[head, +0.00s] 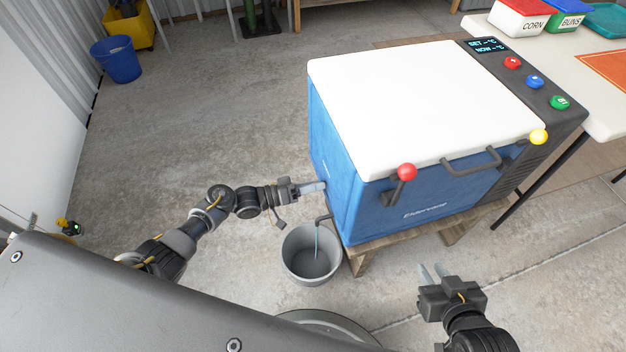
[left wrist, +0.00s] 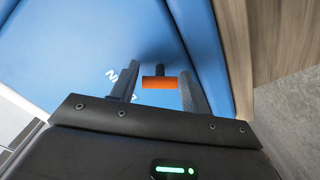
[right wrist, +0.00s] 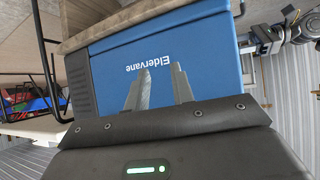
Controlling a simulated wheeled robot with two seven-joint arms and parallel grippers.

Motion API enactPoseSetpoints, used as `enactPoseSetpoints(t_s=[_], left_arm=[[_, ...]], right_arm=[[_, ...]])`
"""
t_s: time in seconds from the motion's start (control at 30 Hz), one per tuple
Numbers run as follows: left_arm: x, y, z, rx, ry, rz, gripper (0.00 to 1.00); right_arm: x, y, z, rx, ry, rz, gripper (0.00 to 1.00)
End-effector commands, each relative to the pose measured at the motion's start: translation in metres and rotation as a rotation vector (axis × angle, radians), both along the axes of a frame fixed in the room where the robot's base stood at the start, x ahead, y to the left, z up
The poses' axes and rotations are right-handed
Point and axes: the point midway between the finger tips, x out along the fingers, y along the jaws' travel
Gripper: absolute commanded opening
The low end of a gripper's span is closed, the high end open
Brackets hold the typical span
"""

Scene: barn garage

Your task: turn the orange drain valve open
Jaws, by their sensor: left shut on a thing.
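The orange drain valve (left wrist: 159,83) shows in the left wrist view as a short orange bar on a dark stem at the blue side of the cooler (head: 420,215). My left gripper (left wrist: 160,80) is shut on it, with one finger at each end of the bar. In the head view my left gripper (head: 320,187) reaches the cooler's left side and the valve is hidden. A dark spout (head: 324,218) sticks out below, and a thin pale bluish stream (head: 317,240) runs from it into a grey bucket (head: 298,272). My right gripper (head: 432,272) is open and empty.
The cooler has a white lid (head: 420,105) and stands on a wooden pallet (head: 430,238). A red-knobbed latch (head: 406,172) is on its front. A table (head: 600,110) with bins stands at right.

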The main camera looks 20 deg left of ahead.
Motion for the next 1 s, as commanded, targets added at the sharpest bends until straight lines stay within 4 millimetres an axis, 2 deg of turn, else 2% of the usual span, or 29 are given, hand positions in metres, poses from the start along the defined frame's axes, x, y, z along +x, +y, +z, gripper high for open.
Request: enactPoseSetpoints(t_s=[0.2,0.53,1.0], left_arm=[[0.000,0.001,0.003,-0.105,0.168,0.003,0.24],[0.000,0.000,0.001,-0.228,0.362,0.002,0.24],[0.000,0.001,-0.001,-0.293,0.466,0.001,0.24]], right_arm=[[-0.040,-0.037,-0.028,-0.092,0.314,-0.087,0.24],[-0.091,-0.066,-0.045,-0.157,0.614,-0.162,0.24],[-0.087,-0.065,-0.060,-0.160,0.627,-0.162,0.24]])
